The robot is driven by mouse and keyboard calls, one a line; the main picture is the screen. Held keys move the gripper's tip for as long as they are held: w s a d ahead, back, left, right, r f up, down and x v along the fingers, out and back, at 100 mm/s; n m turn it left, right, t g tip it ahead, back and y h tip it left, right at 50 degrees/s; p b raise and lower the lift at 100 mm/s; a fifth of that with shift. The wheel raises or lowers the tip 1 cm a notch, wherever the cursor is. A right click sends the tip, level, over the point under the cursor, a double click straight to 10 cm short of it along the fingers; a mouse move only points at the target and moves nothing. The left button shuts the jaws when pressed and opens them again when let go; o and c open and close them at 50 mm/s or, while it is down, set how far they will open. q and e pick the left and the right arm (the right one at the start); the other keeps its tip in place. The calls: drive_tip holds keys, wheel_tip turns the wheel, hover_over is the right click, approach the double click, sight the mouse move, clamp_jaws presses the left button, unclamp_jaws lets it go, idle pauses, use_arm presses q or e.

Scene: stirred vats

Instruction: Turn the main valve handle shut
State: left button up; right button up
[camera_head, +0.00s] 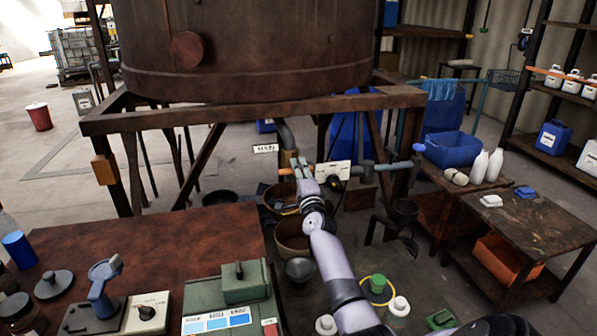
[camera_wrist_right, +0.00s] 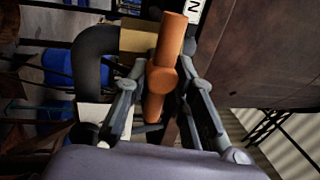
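The main valve's orange handle (camera_wrist_right: 163,75) shows large in the right wrist view, a bar with a round hub, slightly tilted. In the head view a small orange part of the handle (camera_head: 286,172) shows under the "MAIN" label (camera_head: 265,148). My right gripper (camera_head: 299,165) is at the valve. In the right wrist view its two fingers (camera_wrist_right: 164,62) lie on either side of the handle, close to it. Whether they touch it is unclear. A brass-coloured valve body (camera_wrist_right: 139,36) and a dark bent pipe (camera_wrist_right: 92,60) are beside the handle. My left gripper is out of view.
A big rusty vat (camera_head: 250,45) stands on a frame whose front beam (camera_head: 230,112) runs just above the valve. A white plate (camera_head: 333,171) and pipe sit right of my gripper. A rust-brown table (camera_head: 170,245) with devices is at left; a side table (camera_head: 535,222) at right.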

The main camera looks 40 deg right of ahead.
drive_tip(key=shift+o, duration=1.2)
drive_tip(key=shift+s+a+f, duration=0.1)
drive_tip(key=v, duration=1.2)
